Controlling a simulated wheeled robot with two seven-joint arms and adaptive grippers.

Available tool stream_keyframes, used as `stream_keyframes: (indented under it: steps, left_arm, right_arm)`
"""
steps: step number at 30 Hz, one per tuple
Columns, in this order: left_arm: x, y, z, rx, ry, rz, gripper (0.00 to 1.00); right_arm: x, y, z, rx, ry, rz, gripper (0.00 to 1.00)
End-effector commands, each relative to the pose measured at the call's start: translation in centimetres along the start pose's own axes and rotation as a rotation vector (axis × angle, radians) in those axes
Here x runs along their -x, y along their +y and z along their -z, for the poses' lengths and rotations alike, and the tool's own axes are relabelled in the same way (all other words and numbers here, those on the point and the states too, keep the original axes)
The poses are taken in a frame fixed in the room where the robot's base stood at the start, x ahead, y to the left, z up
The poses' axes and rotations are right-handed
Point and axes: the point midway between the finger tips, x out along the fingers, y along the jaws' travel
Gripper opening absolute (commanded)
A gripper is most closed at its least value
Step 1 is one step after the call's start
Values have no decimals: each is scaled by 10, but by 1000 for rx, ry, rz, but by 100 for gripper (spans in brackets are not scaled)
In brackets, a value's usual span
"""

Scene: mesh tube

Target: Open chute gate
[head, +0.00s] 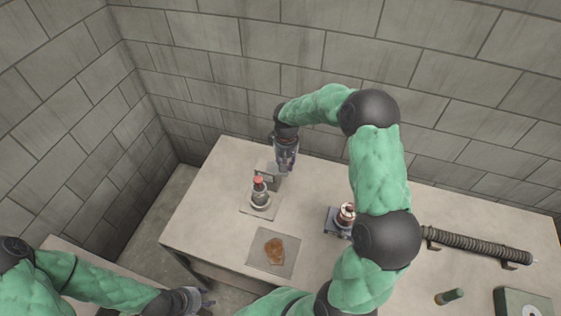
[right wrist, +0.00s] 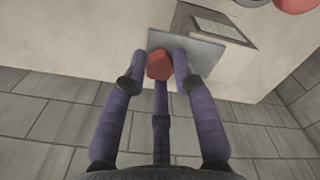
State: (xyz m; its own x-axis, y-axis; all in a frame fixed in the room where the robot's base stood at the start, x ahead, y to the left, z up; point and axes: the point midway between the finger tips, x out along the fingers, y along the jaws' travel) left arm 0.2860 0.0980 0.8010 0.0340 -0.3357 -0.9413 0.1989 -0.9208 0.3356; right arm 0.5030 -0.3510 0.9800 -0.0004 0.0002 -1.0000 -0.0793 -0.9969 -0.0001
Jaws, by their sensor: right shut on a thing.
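The chute gate seems to be the grey upright plate (head: 266,176) at the back left of the table; it also shows as a flat grey plate (right wrist: 200,52) in the right wrist view. A red knob (right wrist: 160,65) shows at the plate's edge there. My right gripper (right wrist: 161,72) is shut on the red knob, its purple fingers around it. In the head view my right gripper (head: 286,166) is beside the plate, and its fingertips are hard to make out. My left gripper (head: 208,300) is low at the left, off the table's front edge, empty; its finger opening is too small to judge.
A grey mat (head: 290,266) bears a brown piece (head: 274,250).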

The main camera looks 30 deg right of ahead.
Motion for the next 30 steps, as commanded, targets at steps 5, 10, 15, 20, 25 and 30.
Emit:
stream_keyframes:
  steps: [5,10,15,20,25,30]
  left_arm:
    - [0,0,0,0,0,0,40]
    - [0,0,0,0,0,0,40]
    - [0,0,0,0,0,0,40]
    - [0,0,0,0,0,0,40]
    - [0,0,0,0,0,0,40]
    - [0,0,0,0,0,0,40]
  right_arm:
    - [1,0,1,1,2,0,42]
    - [0,0,1,1,2,0,52]
    - [0,0,1,1,1,0,52]
    - [9,0,2,1,4,0,52]
    - [37,0,2,0,6,-1,52]
    - [71,0,2,0,6,0,52]
